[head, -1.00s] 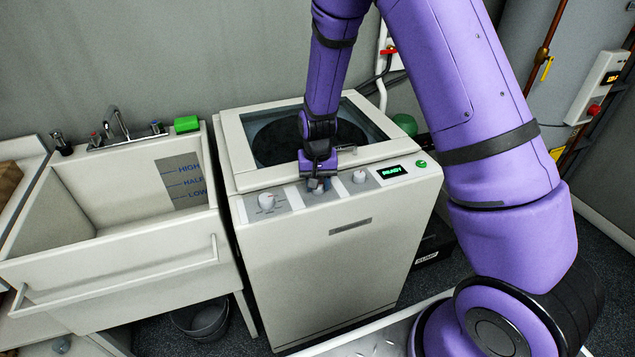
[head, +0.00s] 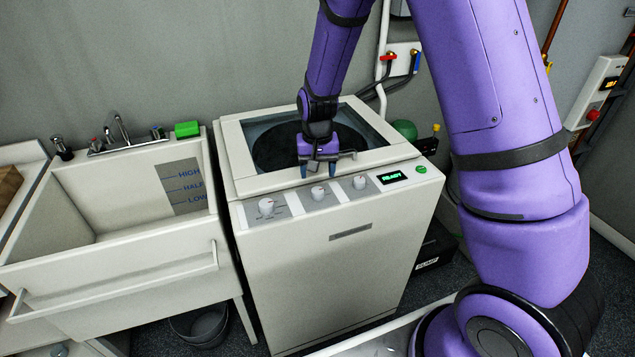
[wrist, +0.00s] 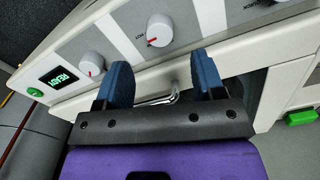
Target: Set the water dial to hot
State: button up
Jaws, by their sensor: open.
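The washer's control panel (head: 337,191) carries three white knobs. The middle knob (head: 318,192), which I take to be the water dial, also shows in the wrist view (wrist: 160,29). There its red mark points down and left, near a small upside-down label that I cannot read surely. My gripper (head: 318,169) is open and empty, just behind and above this knob, apart from it. In the wrist view its two blue fingers (wrist: 162,70) stand on the near side of the knob with nothing between them.
A left knob (head: 266,205), right knob (head: 360,182), READY display (head: 392,177) and green button (head: 421,169) share the panel. The washer lid (head: 236,150) lies behind. A sink (head: 110,255) with a green block (head: 187,129) stands left. Space above the panel is clear.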

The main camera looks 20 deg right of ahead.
aim_at(317, 190)
jog(key=shift+r, duration=2.3)
